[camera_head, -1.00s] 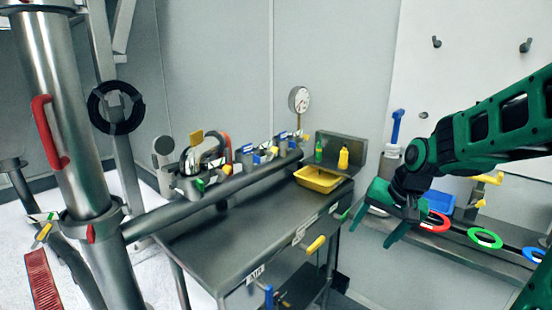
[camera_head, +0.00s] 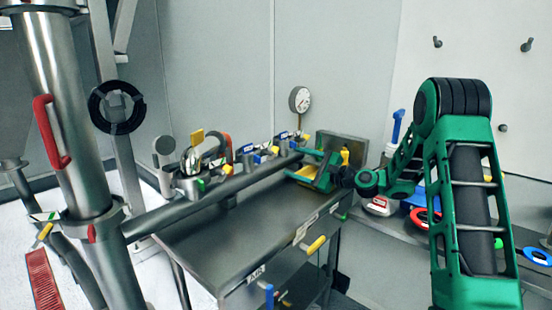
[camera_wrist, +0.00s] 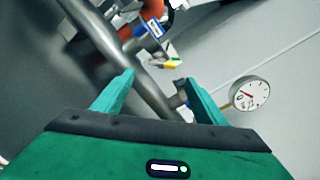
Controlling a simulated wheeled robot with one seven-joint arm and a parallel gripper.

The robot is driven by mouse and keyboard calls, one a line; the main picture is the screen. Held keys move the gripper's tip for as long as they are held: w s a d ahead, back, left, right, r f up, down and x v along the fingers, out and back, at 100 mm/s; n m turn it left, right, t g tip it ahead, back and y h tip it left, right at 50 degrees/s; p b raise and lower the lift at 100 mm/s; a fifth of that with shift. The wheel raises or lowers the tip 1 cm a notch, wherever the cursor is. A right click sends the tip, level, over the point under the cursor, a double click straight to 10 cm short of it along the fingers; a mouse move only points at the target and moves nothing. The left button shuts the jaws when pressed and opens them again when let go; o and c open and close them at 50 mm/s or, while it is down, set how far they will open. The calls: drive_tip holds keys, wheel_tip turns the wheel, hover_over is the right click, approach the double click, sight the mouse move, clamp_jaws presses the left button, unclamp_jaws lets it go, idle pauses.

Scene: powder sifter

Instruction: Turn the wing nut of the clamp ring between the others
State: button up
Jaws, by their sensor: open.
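Several small fittings with blue, white and yellow parts stand in a row along the pipe, such as a middle fitting (camera_head: 265,155) and a far fitting (camera_head: 283,138). They are too small to tell which is a clamp ring or a wing nut. In the wrist view, a blue-and-white tag (camera_wrist: 153,28) and a yellow, green and red part (camera_wrist: 165,62) show beyond the fingertips.
A round gauge (camera_head: 300,99) stands behind the bench; it also shows in the wrist view (camera_wrist: 249,93). The steel bench top (camera_head: 225,235) is mostly clear. A thick column (camera_head: 65,110) stands at left.

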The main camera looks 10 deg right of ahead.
sight(275, 153)
drive_tip(key=x, duration=1.1)
drive_tip(key=shift+d+r, duration=0.1)
drive_tip(key=shift+r, duration=0.1)
